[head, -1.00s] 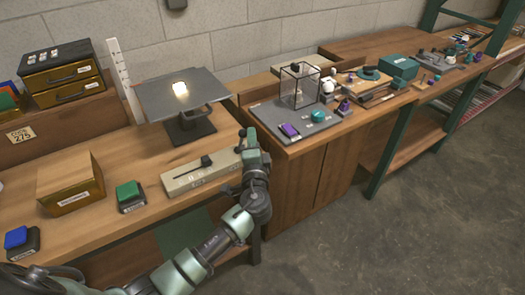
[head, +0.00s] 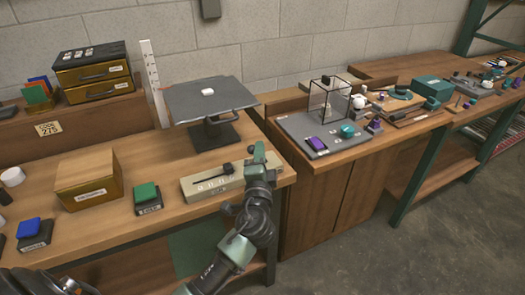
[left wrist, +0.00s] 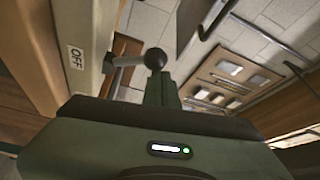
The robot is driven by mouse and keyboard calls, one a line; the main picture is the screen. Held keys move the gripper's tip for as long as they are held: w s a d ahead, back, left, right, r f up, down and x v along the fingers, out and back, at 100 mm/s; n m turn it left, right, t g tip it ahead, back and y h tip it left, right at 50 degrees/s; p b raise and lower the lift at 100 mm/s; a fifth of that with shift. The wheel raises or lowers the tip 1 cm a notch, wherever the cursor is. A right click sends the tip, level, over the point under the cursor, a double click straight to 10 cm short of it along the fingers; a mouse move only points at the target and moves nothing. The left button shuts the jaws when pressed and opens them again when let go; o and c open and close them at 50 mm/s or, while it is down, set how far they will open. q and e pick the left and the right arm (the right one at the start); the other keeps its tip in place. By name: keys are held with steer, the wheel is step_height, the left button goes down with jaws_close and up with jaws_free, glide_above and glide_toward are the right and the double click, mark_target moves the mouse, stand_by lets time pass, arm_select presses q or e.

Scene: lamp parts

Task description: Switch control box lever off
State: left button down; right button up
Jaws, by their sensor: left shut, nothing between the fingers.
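The beige control box (head: 222,187) lies near the front right of the left bench. Its dark lever (head: 227,168) sticks up from it. In the left wrist view, the lever's round black knob (left wrist: 155,58) is on a grey rod, and an OFF label (left wrist: 76,57) shows on the box at left. My left gripper (head: 257,153) is shut and empty at the right end of the box. In the left wrist view, its green fingers (left wrist: 160,92) are just below the knob; I cannot tell whether they touch. My right gripper is not in view.
A grey tray with a wire frame (head: 333,98) stands on the right bench.

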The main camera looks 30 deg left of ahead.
arm_select(q)
steer(key=shift+a+f, duration=0.1)
steer(key=shift+f, duration=0.05)
stand_by(0.4)
step_height(320, 180, up, 20)
steer(key=p, duration=0.3)
steer(key=shift+p, duration=0.35)
